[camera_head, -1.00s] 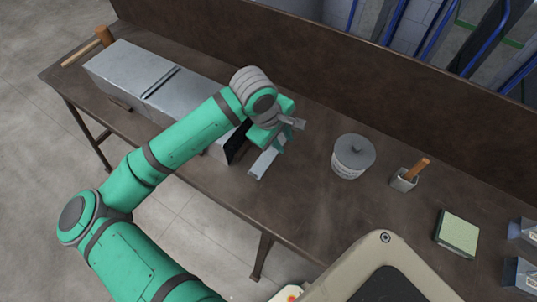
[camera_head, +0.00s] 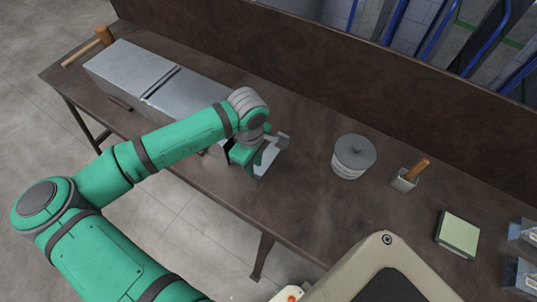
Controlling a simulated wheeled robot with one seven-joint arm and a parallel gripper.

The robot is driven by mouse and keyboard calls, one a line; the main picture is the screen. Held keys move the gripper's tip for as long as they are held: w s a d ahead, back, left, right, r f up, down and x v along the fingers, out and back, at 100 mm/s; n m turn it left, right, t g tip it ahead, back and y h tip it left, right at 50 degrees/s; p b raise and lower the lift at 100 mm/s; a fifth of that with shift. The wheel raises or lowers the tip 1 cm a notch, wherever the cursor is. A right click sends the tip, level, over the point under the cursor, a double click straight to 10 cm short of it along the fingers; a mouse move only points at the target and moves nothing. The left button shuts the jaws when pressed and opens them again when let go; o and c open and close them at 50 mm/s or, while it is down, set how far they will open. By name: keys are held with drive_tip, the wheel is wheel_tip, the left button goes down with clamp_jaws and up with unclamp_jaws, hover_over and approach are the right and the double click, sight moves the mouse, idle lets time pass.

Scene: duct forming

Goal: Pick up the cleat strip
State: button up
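The cleat strip (camera_head: 267,159) is a light grey metal strip lying on the brown bench, just right of the end of the duct (camera_head: 130,72). Only part of it shows; my gripper and wrist cover the rest. My gripper (camera_head: 268,158) is low over the strip, with one grey finger showing on its right side. The other finger is hidden, so I cannot tell whether the fingers touch or close on the strip. The duct is a long grey sheet-metal box with a dark seam across it, partly behind my arm.
A grey lidded pot (camera_head: 353,157) stands right of my gripper. A mallet (camera_head: 103,36) lies at the far left. Bare bench lies between strip and pot.

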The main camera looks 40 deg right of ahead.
drive_tip(key=shift+s+f, duration=0.1)
drive_tip(key=shift+f, duration=2.1)
clamp_jaws()
drive_tip(key=shift+r, duration=0.15)
